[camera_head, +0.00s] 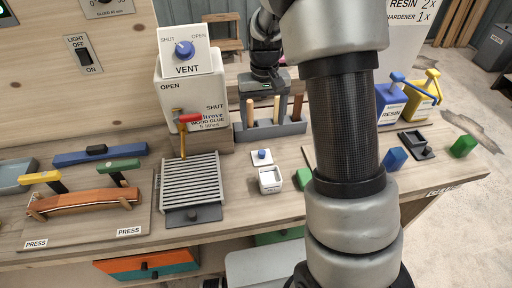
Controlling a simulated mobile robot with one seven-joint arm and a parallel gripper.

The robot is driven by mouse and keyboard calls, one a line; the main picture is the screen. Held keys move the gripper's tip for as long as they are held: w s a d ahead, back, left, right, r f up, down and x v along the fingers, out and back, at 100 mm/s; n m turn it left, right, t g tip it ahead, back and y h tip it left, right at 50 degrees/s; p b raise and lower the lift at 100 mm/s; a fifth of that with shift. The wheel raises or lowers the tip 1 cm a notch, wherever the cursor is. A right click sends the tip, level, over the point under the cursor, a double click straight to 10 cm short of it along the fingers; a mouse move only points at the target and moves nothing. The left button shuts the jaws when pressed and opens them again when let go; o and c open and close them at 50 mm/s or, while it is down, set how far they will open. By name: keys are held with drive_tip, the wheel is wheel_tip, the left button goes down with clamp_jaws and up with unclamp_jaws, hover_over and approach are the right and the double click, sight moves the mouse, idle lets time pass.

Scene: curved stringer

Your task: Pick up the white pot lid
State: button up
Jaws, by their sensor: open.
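The white pot lid (262,157) is a small white square with a blue knob on top. It appears to lie flat on the workbench, just behind a small open white pot (270,180). My gripper (264,94) is open, above and behind the lid, near the upright handles of a tool rack. It is apart from the lid. Its fingertips are small and hard to make out against the handles. My arm comes down in front at the right and hides part of the bench beside the pot.
The rack (268,131) with several upright handles stands behind the lid. A glue dispenser (195,105) with a red-handled tap stands left, above a slatted grey tray (191,181). Blue and green blocks lie right of my arm. The bench's front edge is near the pot.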

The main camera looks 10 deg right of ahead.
hover_over(262, 153)
drive_tip(key=f, duration=1)
drive_tip(key=shift+s+f, duration=0.1)
drive_tip(key=shift+s, duration=0.15)
drive_tip(key=shift+w+d+f+p, duration=0.1)
drive_tip(key=shift+w+f+p, duration=0.1)
drive_tip(key=shift+f, duration=1.35)
drive_tip(key=shift+w+f+p, duration=0.15)
drive_tip(key=shift+f+p, duration=0.05)
drive_tip(key=shift+f, duration=1.3)
drive_tip(key=c, duration=1.1)
